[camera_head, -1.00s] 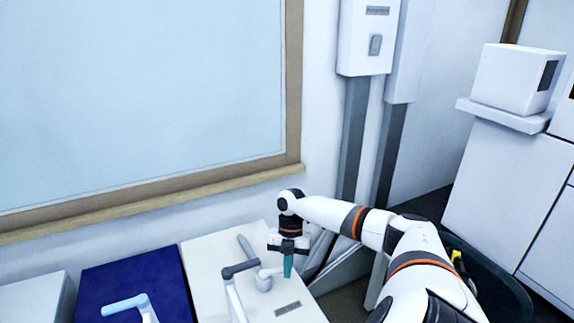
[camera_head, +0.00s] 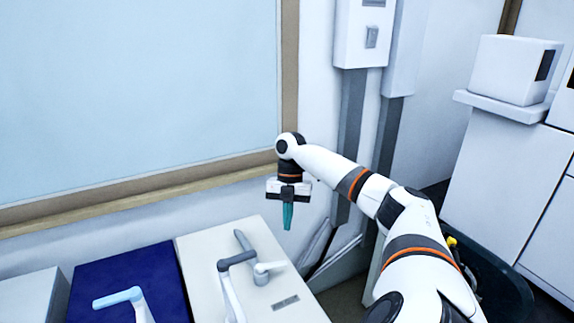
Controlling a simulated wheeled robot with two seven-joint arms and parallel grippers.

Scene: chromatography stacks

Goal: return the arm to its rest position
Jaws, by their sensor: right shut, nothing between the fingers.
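My right arm (camera_head: 410,215) comes in from the lower right, white with orange bands, and bends down at its wrist. My right gripper (camera_head: 287,222) points straight down with its teal fingers together and nothing between them. It hangs in the air above the far right part of the cream-coloured unit, clear of the levers on it. My left gripper is out of the picture.
The cream unit (camera_head: 205,262) carries a grey-and-white lever (camera_head: 229,285) and a second handle (camera_head: 262,272). Left of it stand a dark blue unit (camera_head: 115,270) with a light-blue-tipped lever (camera_head: 120,297) and a grey unit (camera_head: 28,298). The wall and window frame (camera_head: 180,187) rise behind.

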